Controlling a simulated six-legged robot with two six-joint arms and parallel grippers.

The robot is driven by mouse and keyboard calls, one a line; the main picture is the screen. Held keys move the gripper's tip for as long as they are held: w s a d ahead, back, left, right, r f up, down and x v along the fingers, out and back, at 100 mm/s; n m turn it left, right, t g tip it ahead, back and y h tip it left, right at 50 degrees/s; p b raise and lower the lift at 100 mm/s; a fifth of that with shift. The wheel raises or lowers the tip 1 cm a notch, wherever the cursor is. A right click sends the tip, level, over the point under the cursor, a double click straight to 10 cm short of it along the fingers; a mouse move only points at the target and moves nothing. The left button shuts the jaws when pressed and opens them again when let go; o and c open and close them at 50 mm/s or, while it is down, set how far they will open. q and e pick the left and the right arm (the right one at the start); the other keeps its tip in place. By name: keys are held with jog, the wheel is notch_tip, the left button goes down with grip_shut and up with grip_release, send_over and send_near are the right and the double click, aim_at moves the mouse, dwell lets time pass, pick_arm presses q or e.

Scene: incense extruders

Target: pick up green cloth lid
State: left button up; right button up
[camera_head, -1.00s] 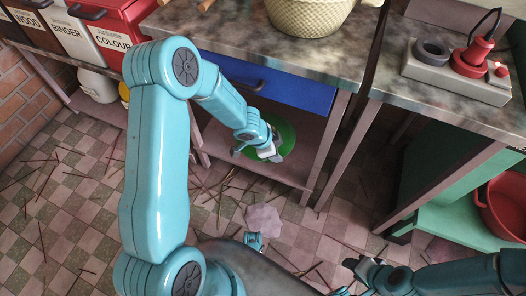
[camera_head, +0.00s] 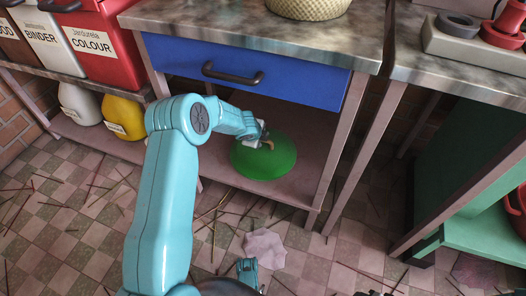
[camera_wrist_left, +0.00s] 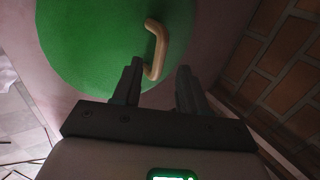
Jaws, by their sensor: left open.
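The green cloth lid (camera_head: 262,162) is a round green dome on the lower shelf under the blue drawer. It has a tan curved handle on top, which shows clearly in the left wrist view (camera_wrist_left: 155,48). My left gripper (camera_head: 264,140) is at the lid's upper edge in the head view. In the left wrist view its two fingers (camera_wrist_left: 158,85) are apart, with the near end of the handle between or just beyond their tips. Nothing is clearly held. The green lid (camera_wrist_left: 95,45) fills the upper left of that view.
The blue drawer (camera_head: 300,83) with a dark handle is above the shelf (camera_head: 208,157). Table legs (camera_head: 330,150) stand right of the lid. A yellow container (camera_head: 122,117) and white container (camera_head: 79,104) are at left. A pinkish scrap (camera_head: 264,247) and thin sticks lie on the floor.

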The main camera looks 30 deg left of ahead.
pick_arm(q)
jog(key=shift+x, duration=3.1)
jog(key=shift+d, duration=0.1)
grip_shut()
